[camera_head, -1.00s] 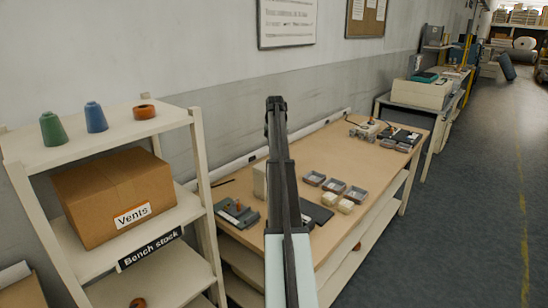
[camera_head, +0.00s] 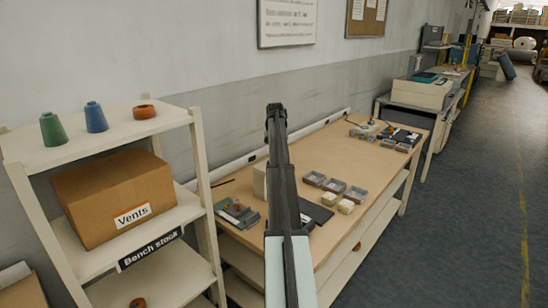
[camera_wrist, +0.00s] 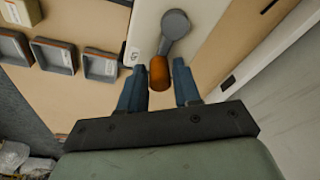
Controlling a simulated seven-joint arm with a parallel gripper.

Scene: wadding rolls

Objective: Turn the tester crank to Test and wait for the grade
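In the wrist view, a pale tester panel (camera_wrist: 147,22) carries a grey crank (camera_wrist: 175,28) with an orange handle (camera_wrist: 158,73) at its near end. My gripper (camera_wrist: 158,78) has its two blue fingers apart, one on each side of the orange handle. A gap shows on both sides, so the fingers do not appear to press on it. A small white label (camera_wrist: 132,56) sits on the panel left of the crank; its text is too small to read. In the head view, my arm hides most of the pale box (camera_head: 259,180) on the bench. No grade is legible.
The wooden bench (camera_head: 290,160) holds several grey trays (camera_head: 335,186), pale blocks (camera_head: 346,206) and a grey device (camera_head: 236,212). A shelf unit (camera_head: 200,150) with a Vents carton (camera_head: 112,195) stands at the left. The floor at the right is open.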

